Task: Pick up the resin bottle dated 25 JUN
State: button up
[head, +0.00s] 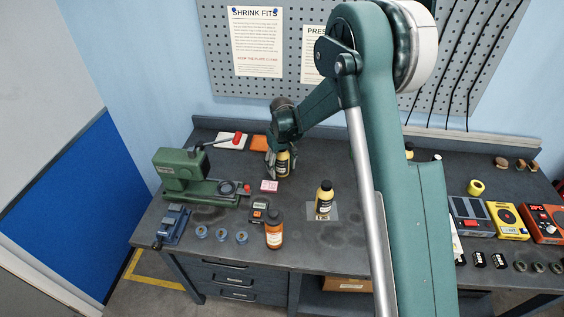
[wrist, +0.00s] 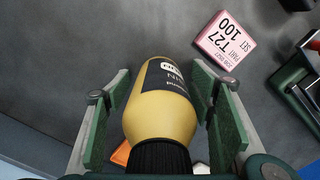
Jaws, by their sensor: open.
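A yellow bottle (wrist: 160,112) with a black ribbed cap and dark label stands between the two green fingers of my gripper (wrist: 170,95) in the wrist view. The fingers are open on either side of it, close to its sides. In the head view this bottle (head: 283,164) is at the back left of the bench, partly covered by my gripper (head: 275,163). A second yellow bottle (head: 324,196) stands on a pale square mat near the bench middle. Part of another yellow bottle (head: 409,150) shows behind my arm. I cannot read a date on any bottle.
A pink label block (head: 269,186) lies just in front of my gripper. A green press (head: 185,175) stands to the left. An orange bottle (head: 274,229) and a small meter (head: 259,211) are nearer the front. Colored boxes (head: 507,219) line the right side.

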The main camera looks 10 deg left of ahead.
aim_at(282, 160)
dwell(0.3)
jog(key=c, duration=1.4)
jog(key=shift+o, duration=0.2)
jog(key=shift+r, duration=5.05)
